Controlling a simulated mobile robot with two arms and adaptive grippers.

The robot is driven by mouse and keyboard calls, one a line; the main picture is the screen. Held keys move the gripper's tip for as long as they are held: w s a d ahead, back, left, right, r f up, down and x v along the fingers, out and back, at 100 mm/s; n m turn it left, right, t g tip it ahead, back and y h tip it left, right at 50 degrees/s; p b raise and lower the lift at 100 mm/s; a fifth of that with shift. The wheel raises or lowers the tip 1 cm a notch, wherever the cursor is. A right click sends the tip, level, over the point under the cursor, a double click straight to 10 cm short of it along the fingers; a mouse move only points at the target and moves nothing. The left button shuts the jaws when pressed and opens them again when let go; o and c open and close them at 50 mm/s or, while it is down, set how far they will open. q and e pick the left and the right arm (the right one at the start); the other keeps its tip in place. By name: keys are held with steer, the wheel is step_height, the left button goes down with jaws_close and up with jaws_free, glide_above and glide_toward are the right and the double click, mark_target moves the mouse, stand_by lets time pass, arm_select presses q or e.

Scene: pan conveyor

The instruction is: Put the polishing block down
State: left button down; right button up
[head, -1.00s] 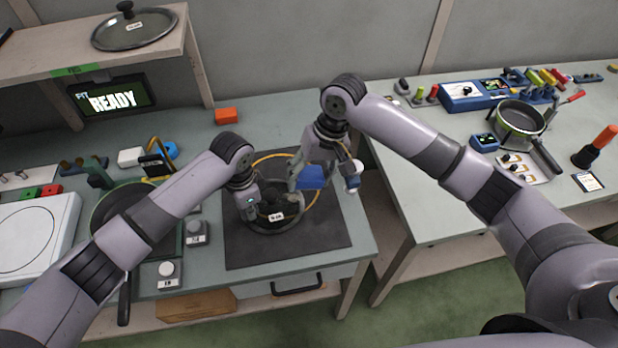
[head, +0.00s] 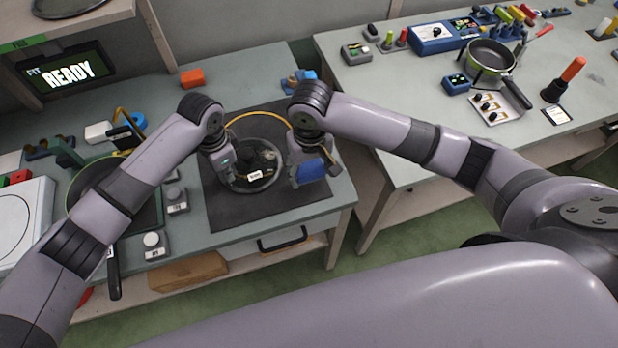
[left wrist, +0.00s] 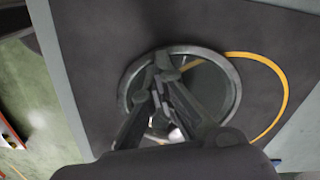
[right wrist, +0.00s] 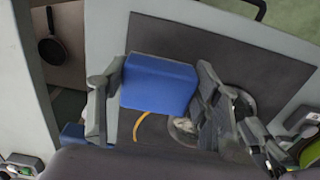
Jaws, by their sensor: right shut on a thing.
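The blue polishing block (head: 312,170) is held between the fingers of my right gripper (right wrist: 155,95), just right of the round glass lid over the dark mat. In the right wrist view the block (right wrist: 158,84) fills the gap between the fingers. I cannot tell whether its underside touches the mat. The glass lid (left wrist: 232,95) has a metal rim and a dark knob with a white label (head: 255,175). My left gripper (left wrist: 165,65) is over the lid's left part, its fingertips close together with nothing clear between them.
The dark mat (head: 235,220) has bare room at its front. A yellow ring line (head: 255,115) curves behind the lid. A green pan (head: 150,205) is to the left, near grey knobbed weights (head: 176,198). Blue items (head: 300,80) stand behind the mat. A gap separates the right bench.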

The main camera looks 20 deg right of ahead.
mark_target(310, 187)
steer(key=shift+f, duration=2.4)
steer(key=shift+f, duration=0.15)
steer(key=o, duration=1)
step_height(310, 187, up, 12)
steer(key=shift+r, duration=0.2)
